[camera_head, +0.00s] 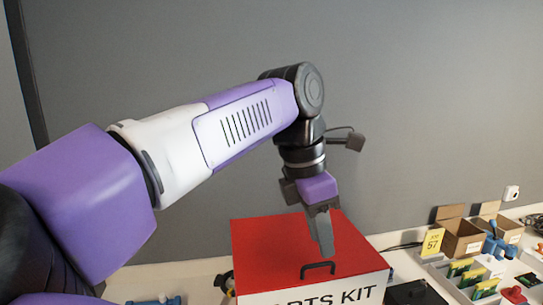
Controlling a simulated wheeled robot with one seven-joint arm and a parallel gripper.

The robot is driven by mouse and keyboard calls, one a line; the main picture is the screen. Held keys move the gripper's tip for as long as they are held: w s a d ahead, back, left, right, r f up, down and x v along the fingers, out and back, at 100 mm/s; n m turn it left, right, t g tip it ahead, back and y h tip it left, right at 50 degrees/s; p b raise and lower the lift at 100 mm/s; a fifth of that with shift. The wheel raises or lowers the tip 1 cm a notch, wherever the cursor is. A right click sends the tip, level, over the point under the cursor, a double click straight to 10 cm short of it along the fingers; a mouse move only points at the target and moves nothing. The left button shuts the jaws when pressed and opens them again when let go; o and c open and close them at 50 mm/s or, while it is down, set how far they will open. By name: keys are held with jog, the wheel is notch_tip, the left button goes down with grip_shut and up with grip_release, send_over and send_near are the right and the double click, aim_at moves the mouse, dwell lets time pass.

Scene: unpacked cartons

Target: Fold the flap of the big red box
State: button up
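The big red box (262,262) stands on the counter at the bottom centre, with its lower part cut off by the picture edge. Its red top looks flat and carries a black handle (318,265) near the front. The white front reads "PARTS KIT", with its left part cut off. I cannot make out a separate raised flap. My gripper (326,252) points down in front of or over the red top, just above the handle in the picture. Its fingers overlap from this angle, so the opening is hidden, and I cannot tell whether it touches the box.
Open cardboard cartons (460,237) stand on the right, beside a yellow "57" sign (432,241). A light tray with yellow-green packets (462,267) is nearer. A black item (414,292) lies right of the box. Blue (153,300) items lie at left. A grey wall stands behind.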

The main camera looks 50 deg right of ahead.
aim_at(319, 264)
jog(key=shift+f+b, duration=1.15)
jog(key=shift+f, duration=1.25)
jog(key=shift+r, duration=0.15)
jog(key=shift+b+x, duration=0.8)
jog(key=shift+x, duration=0.1)
jog(key=shift+a, duration=0.1)
jog(key=c, duration=0.7)
grip_shut()
